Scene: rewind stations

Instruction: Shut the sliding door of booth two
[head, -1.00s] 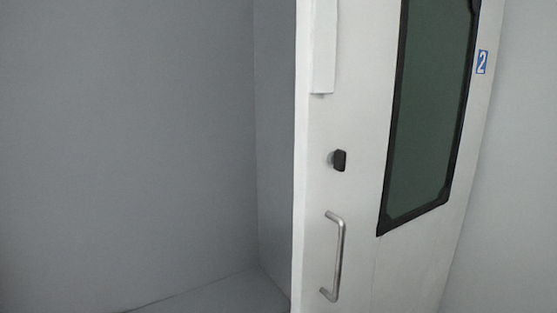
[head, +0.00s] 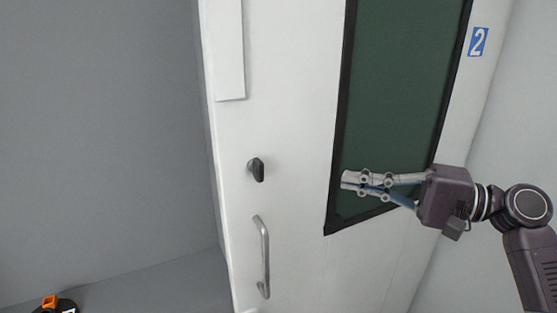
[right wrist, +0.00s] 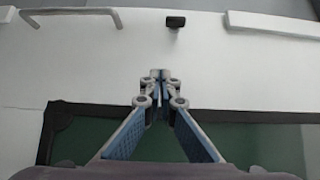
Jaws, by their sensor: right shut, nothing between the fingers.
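The white sliding door (head: 295,120) of booth two carries a dark green window (head: 405,90) in a black frame and a blue number 2 plate (head: 478,41). A metal bar handle (head: 264,258) and a dark knob (head: 257,169) sit near its left edge. My right gripper (head: 344,182) is shut and empty, in front of the window's lower left part, to the right of the knob and handle. In the right wrist view, the fingers point toward the door face, with the handle (right wrist: 72,13) upper left and the knob (right wrist: 175,21) above. My left gripper is not in view.
A grey opening with a grey wall (head: 100,130) and floor (head: 150,290) lies left of the door. A small orange and black object (head: 52,303) shows at the bottom left. A white vertical strip (head: 229,50) is fixed on the door's upper left.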

